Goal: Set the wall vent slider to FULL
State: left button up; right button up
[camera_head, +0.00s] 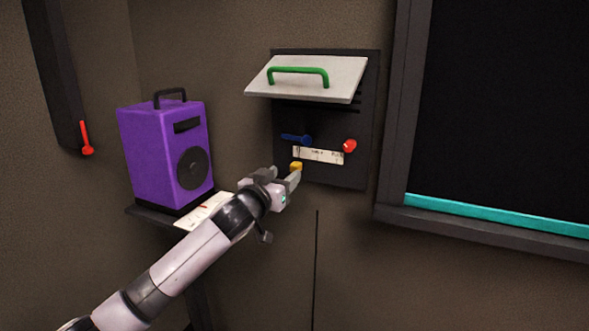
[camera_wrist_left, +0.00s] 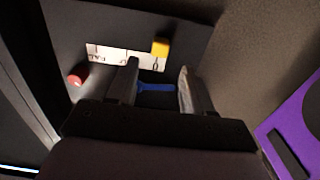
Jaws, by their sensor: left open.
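The yellow slider knob (camera_head: 295,166) sits on the dark wall panel (camera_head: 345,178), just below the left end of a white label strip (camera_head: 318,155). My left gripper (camera_head: 282,175) is open beside the knob, its fingers close to the panel. In the left wrist view, which is turned over, the yellow knob (camera_wrist_left: 160,47) is beyond the open fingertips (camera_wrist_left: 158,68), at the label end marked like a 0. The label's other end (camera_wrist_left: 97,53) has small lettering, near the red knob (camera_wrist_left: 75,80). I cannot tell whether a finger touches the yellow knob. My right gripper is not in view.
A blue lever (camera_head: 298,139) and a red knob (camera_head: 349,145) are on the panel. A raised white flap (camera_head: 310,78) with a green handle (camera_head: 298,72) juts out above. A purple speaker (camera_head: 150,160) stands on a shelf at left. A dark framed window (camera_head: 500,110) is at right.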

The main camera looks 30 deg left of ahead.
aim_at(294, 167)
pick_arm(q)
jog(key=shift+w+a, duration=0.1)
jog(key=shift+w, duration=2.45)
